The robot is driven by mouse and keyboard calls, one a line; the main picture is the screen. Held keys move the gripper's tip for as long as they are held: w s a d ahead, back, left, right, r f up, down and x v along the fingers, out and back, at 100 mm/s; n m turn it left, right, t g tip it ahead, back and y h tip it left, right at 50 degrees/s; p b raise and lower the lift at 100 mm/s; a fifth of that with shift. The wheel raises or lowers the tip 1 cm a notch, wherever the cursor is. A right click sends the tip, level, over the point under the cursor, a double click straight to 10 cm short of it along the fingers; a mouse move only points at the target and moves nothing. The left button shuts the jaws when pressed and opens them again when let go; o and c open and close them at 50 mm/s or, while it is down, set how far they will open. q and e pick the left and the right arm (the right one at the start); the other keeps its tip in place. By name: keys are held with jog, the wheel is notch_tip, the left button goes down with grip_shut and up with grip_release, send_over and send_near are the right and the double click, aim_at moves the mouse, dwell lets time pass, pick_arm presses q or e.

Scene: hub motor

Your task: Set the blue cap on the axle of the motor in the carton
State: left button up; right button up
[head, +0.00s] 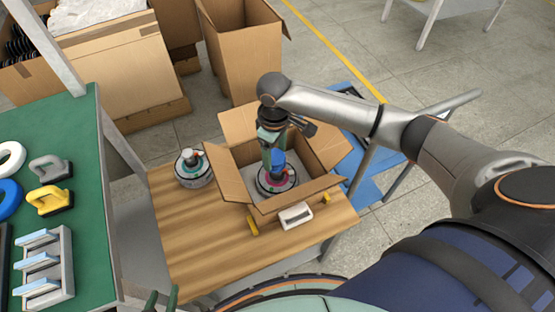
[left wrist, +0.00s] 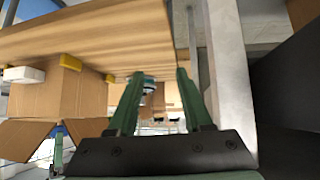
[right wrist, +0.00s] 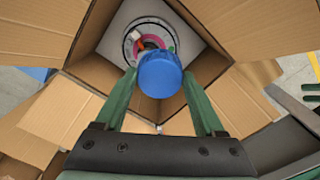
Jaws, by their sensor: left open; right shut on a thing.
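The open carton (head: 232,188) stands on the wooden table. The motor (head: 264,187) lies flat inside it, a round disc with a pink and green centre; it also shows in the right wrist view (right wrist: 132,44). My right gripper (head: 276,152) points down into the carton and is shut on the blue cap (right wrist: 160,74). The cap (head: 279,157) is over the motor's middle. The cap and fingers hide most of the axle, and I cannot tell whether cap and axle touch. My left gripper (head: 160,298) is open and empty, low at the table's near edge; its fingers show in the left wrist view (left wrist: 160,76).
Another motor (head: 193,169) with an upright axle stands on the table left of the carton. A white block (head: 295,216) and yellow pieces (head: 252,226) lie in front of the carton. A green bench (head: 85,240) with handles and rings is at left. The table's front left is clear.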

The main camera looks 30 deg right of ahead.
aim_at(277, 149)
jog(key=f, duration=0.1)
jog(key=w+d, duration=0.1)
jog(key=f, duration=0.1)
jog(key=shift+w+d+f, duration=0.3)
jog(key=shift+w+f, duration=0.05)
notch_tip(277, 149, down, 2)
jog(key=shift+f+b, duration=0.25)
jog(key=shift+b, duration=0.2)
jog(key=shift+f, duration=0.3)
pick_arm(q)
jog(key=shift+w+d, duration=0.35)
jog(key=shift+d, duration=0.25)
pick_arm(e)
jog(key=shift+f, duration=0.1)
jog(key=o, duration=1.3)
pick_arm(q)
jog(key=shift+a+f, duration=0.25)
